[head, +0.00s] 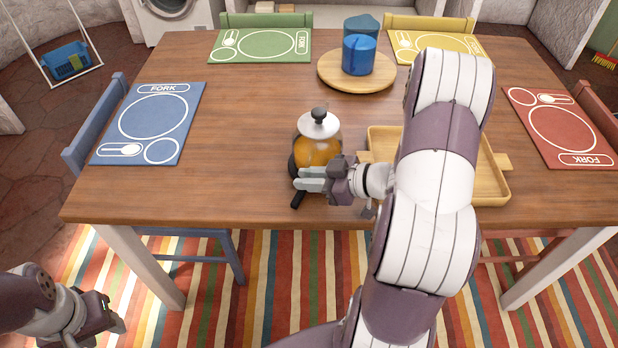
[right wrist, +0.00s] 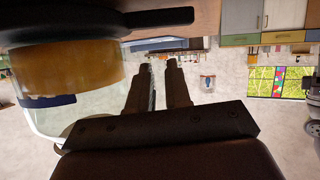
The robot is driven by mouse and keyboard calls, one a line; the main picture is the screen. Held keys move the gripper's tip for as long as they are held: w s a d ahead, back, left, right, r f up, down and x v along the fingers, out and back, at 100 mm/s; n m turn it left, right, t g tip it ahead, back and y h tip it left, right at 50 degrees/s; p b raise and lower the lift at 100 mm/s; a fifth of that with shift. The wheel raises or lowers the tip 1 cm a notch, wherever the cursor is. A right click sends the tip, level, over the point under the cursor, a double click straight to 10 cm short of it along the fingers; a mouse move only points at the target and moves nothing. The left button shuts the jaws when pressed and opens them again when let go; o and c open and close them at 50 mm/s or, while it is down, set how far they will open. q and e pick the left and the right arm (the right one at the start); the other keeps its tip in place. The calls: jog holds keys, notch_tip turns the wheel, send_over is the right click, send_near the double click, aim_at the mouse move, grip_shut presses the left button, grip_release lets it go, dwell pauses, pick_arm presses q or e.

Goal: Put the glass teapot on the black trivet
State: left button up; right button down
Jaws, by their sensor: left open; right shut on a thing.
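The glass teapot (head: 316,149), with amber contents, a silver lid and a black knob, stands upright near the middle front of the table. In the right wrist view its amber side (right wrist: 70,80) fills the left. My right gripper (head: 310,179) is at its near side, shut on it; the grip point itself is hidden. A black piece, seemingly the black trivet (head: 298,199), shows below the fingers; dark edge also shows at the teapot's lower left. I cannot tell whether the teapot touches it. My left gripper (head: 114,316) is open and empty, low beside the table.
A wooden tray (head: 492,191) lies right of the teapot, partly behind my right arm. A round wooden board (head: 330,82) with blue cups (head: 358,55) is at the back. Placemats lie around the edges. The table left of the teapot is clear.

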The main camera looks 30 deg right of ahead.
jog(key=c, duration=1.1)
grip_release()
jog(key=shift+f, duration=0.1)
jog(key=shift+o, duration=0.2)
jog(key=shift+s+d+r, duration=0.1)
jog(key=shift+d+r, duration=0.05)
jog(key=shift+r, duration=0.15)
jog(key=p+v, duration=0.2)
jog(key=v, duration=0.9)
jog(key=shift+s, duration=0.25)
jog(key=shift+d+r+p, duration=0.1)
jog(key=shift+r+p, duration=0.05)
jog(key=shift+p, duration=0.15)
